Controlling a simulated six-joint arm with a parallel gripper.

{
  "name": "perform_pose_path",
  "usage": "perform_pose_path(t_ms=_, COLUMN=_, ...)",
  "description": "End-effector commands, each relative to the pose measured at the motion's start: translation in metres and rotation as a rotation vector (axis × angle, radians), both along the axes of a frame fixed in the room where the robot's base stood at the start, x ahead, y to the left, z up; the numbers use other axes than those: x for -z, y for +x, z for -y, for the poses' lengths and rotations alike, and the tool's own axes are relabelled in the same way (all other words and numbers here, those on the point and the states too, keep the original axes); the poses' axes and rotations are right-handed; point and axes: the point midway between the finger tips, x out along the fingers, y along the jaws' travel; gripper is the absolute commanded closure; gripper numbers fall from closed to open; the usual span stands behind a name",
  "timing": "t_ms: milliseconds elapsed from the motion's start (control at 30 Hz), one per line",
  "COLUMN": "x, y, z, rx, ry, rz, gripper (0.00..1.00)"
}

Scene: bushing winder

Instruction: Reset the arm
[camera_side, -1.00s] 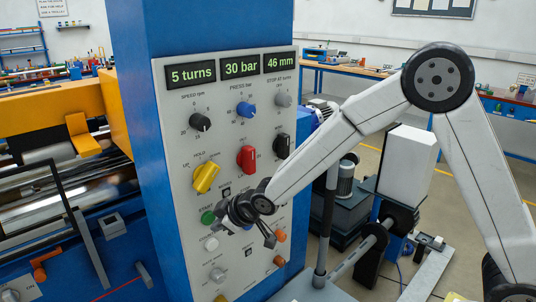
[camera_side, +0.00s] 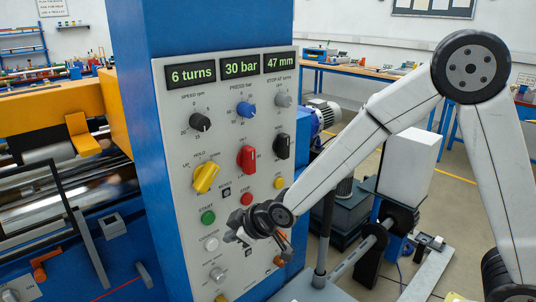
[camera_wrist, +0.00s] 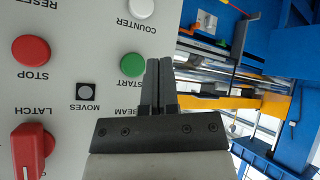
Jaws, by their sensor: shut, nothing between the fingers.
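My gripper (camera_wrist: 159,64) is shut and empty in the wrist view, its two dark fingers side by side. In the side view my arm's end hangs in front of the lower right part of the control panel (camera_side: 174,160). The fingertips are hard to make out there. The green START button (camera_side: 208,217) is clear of my gripper in the side view; it also shows left of the fingers in the wrist view (camera_wrist: 132,66). The red STOP button (camera_side: 246,199) is uncovered and shows in the wrist view too (camera_wrist: 31,50). The displays (camera_side: 231,68) read 6 turns, 30 bar and 47 mm.
The panel carries a yellow knob (camera_side: 206,178), a red knob (camera_side: 246,158), a blue knob (camera_side: 245,110) and black knobs. The winder's rollers (camera_side: 75,195) lie left of the blue column. A white box (camera_side: 408,166) stands behind my arm at right.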

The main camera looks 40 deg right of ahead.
Motion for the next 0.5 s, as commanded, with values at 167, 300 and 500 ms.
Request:
perform_pose_path(t_ms=167, x=0.0000, y=0.0001, z=-0.0001, rx=0.000, ry=0.000, rz=0.000, gripper=1.00)
perform_pose_path(t_ms=300, x=0.0000, y=0.0002, z=0.0000, rx=0.000, ry=0.000, rz=0.000, gripper=1.00)
perform_pose_path(t_ms=500, x=0.0006, y=-0.0049, z=0.0081, rx=0.022, ry=0.002, rz=-0.025, gripper=1.00)
